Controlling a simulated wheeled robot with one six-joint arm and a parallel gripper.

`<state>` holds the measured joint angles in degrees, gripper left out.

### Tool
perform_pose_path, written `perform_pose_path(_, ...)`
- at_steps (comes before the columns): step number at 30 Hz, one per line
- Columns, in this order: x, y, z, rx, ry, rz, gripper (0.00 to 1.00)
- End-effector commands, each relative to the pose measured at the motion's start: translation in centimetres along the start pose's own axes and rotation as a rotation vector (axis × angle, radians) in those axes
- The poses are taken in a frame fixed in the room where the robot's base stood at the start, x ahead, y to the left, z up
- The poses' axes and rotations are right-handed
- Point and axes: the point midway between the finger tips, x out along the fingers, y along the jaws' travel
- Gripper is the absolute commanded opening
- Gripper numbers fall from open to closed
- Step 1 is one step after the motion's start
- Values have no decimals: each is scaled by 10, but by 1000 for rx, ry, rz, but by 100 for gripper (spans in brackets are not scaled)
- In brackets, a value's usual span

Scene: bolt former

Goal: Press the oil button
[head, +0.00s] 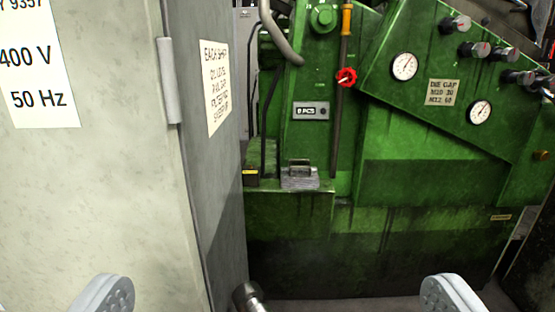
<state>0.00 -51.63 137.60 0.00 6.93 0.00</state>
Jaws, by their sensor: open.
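My gripper (278,292) shows at the bottom edge of the head view, its two grey pads wide apart with nothing between them. It is well short of the green bolt former (420,180), which stands ahead. I cannot make out a button marked oil. Several dark knobs with pale bases (482,49) sit on the sloped panel at the upper right. A green round fitting (323,17) is at the top of the machine's left column.
A metal cylinder (248,297) is low in the middle.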

Motion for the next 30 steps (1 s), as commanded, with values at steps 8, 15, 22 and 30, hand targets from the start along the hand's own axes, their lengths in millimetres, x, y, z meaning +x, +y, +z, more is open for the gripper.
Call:
perform_pose_path(8,0,0,-1,0,1,0,61)
perform_pose_path(15,0,0,-1,0,1,0,14)
perform_pose_path(22,0,0,-1,0,1,0,0)
perform_pose_path(30,0,0,-1,0,1,0,0)
